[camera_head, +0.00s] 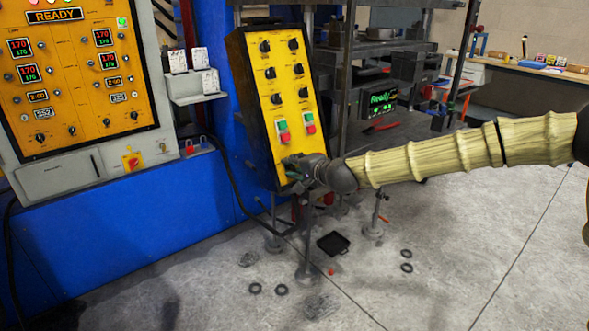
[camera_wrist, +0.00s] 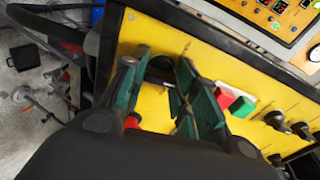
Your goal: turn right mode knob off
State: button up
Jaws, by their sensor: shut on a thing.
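The yellow control box (camera_head: 262,110) stands at the centre of the head view, with two columns of black knobs and red and green buttons below them. In the wrist view my green-padded fingers (camera_wrist: 163,72) reach to the yellow panel (camera_wrist: 255,65). They are closed around the right mode knob, which they mostly hide, so I cannot read its pointer. A red button (camera_wrist: 227,97) and a green button (camera_wrist: 243,104) sit just right of the fingers.
The press panel (camera_head: 76,75) with lit displays stands at the left on a blue body (camera_head: 110,200). A dark rack with a green "Ready" screen (camera_head: 383,100) stands behind my arm.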

jog(key=shift+f+m, duration=0.1)
jog(key=shift+m, duration=0.6)
jog(key=o, duration=0.7)
jog(key=shift+o, duration=0.2)
jog(key=shift+d, duration=0.1)
jog(key=v, duration=1.2)
